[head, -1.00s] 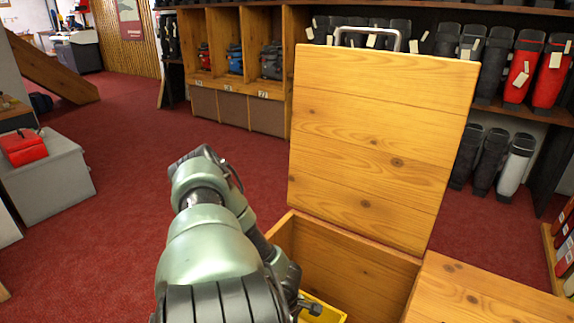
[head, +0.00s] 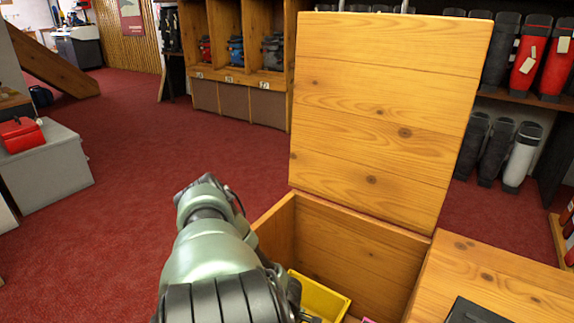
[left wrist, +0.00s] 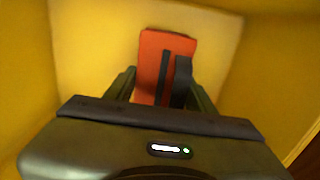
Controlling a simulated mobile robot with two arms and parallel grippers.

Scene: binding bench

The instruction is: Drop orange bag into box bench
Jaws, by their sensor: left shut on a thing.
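The box bench (head: 365,263) stands open in the head view, its wooden lid (head: 385,125) upright at the back. A yellow bin (head: 322,298) shows inside it, partly covered by my left arm. In the left wrist view, the orange bag (left wrist: 152,62), reddish-orange with dark straps, is between the fingers of my left gripper (left wrist: 165,88), which is shut on it. Yellow walls (left wrist: 88,50) surround the bag there. The gripper and bag are hidden behind my arm in the head view. My right gripper is not in view.
The bench's closed wooden top (head: 480,275) lies to the right, with a dark flat thing (head: 475,312) on it. A grey chest (head: 50,170) with a red case (head: 20,134) stands at left. Cubbies and boot shelves line the back. Red carpet (head: 140,130) is clear between.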

